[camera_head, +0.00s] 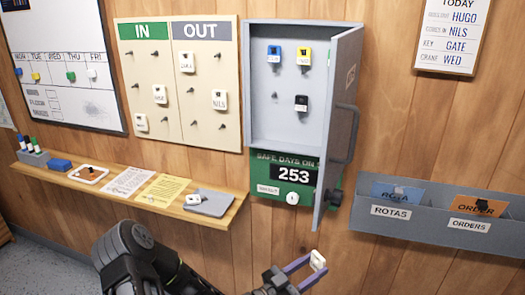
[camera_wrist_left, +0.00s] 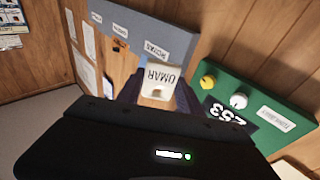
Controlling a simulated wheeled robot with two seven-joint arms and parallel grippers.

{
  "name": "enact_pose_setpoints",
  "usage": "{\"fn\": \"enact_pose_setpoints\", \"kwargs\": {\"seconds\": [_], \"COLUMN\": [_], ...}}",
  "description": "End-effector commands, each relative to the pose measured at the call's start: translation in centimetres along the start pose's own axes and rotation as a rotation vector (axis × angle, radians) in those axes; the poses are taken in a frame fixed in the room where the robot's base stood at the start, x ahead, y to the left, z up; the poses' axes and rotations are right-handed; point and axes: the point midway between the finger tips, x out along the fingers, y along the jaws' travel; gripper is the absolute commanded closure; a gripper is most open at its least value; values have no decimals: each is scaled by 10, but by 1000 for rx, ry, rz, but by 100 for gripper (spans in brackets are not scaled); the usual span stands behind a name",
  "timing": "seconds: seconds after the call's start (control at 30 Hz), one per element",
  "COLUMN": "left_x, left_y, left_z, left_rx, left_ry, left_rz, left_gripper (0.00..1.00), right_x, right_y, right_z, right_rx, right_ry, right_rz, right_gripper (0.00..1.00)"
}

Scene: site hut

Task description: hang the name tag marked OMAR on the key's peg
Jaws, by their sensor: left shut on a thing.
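My left gripper (camera_head: 317,264) is shut on the white OMAR name tag (camera_head: 318,259), low in front of the wall, below the open key cabinet (camera_head: 258,85). In the left wrist view the tag (camera_wrist_left: 160,80) stands between the fingers, its lettering upside down. In the cabinet hang a blue key tag (camera_head: 274,54), a yellow key tag (camera_head: 304,57) and a black key tag (camera_head: 301,103) on pegs. Their lettering is too small to read. A bare peg (camera_head: 275,95) shows at left. My right gripper is not in view.
The cabinet door (camera_head: 338,110) stands open on the right. The IN/OUT board (camera_head: 205,125) holds several white tags, one marked NILS (camera_head: 219,99). A notice (camera_head: 454,35) reads KEY GATE. A shelf (camera_head: 130,192) and a grey file rack (camera_head: 440,228) flank the cabinet lower down.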

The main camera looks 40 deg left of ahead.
Motion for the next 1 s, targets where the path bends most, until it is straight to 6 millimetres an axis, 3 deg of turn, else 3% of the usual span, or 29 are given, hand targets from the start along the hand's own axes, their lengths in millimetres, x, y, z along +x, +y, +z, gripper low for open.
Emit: {"fn": "enact_pose_setpoints", "kwargs": {"seconds": [0.07, 0.17, 0.3, 0.4, 0.6, 0.7, 0.83, 1.0], "left_x": [15, 35, 57, 64, 62, 55, 46, 40], "left_y": [-40, -92, -146, -174, -203, -210, -213, -214], "left_z": [-3, -36, -107, -164, -264, -306, -346, -368], "left_rx": [28, 56, 89, 107, 134, 143, 152, 154], "left_ry": [17, 37, 59, 71, 86, 91, 96, 93], "left_rz": [-73, -191, -356, -458, -596, -640, -673, -688], "left_gripper": [86, 86, 86, 86, 86, 86, 86, 86], "right_x": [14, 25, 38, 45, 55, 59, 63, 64], "right_y": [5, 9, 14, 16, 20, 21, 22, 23], "right_z": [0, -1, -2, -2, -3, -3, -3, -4], "right_rx": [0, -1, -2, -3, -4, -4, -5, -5], "right_ry": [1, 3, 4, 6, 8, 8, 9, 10], "right_rz": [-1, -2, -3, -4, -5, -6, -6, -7], "right_gripper": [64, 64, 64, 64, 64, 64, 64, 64]}}
